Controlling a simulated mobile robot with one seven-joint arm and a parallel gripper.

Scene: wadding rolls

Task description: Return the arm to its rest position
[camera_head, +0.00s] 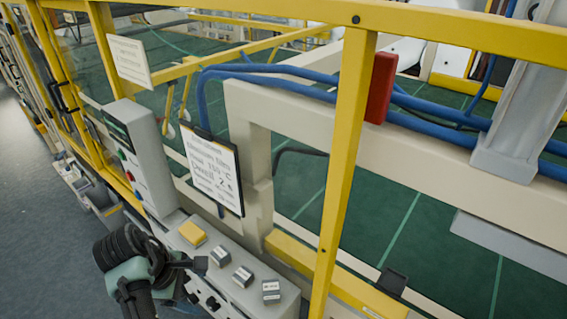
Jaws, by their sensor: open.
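My arm reaches in at the bottom left, with a teal link and coiled black hose. My gripper (190,266) is at the right end of this part of the arm, over the left part of a grey ledge (238,301). It is open, and I see nothing held in it. The jaws are small and partly hidden by the arm. A yellow block (193,233) and a small grey labelled block (220,256) are close to it on the ledge. I cannot tell whether the gripper touches anything.
More grey blocks (243,276) sit to the right on the ledge. A grey control box (140,160) stands behind my arm. A yellow frame post (341,170) rises right of centre. A clipboard sheet (212,172) hangs behind the ledge. Open grey floor (35,210) lies at left.

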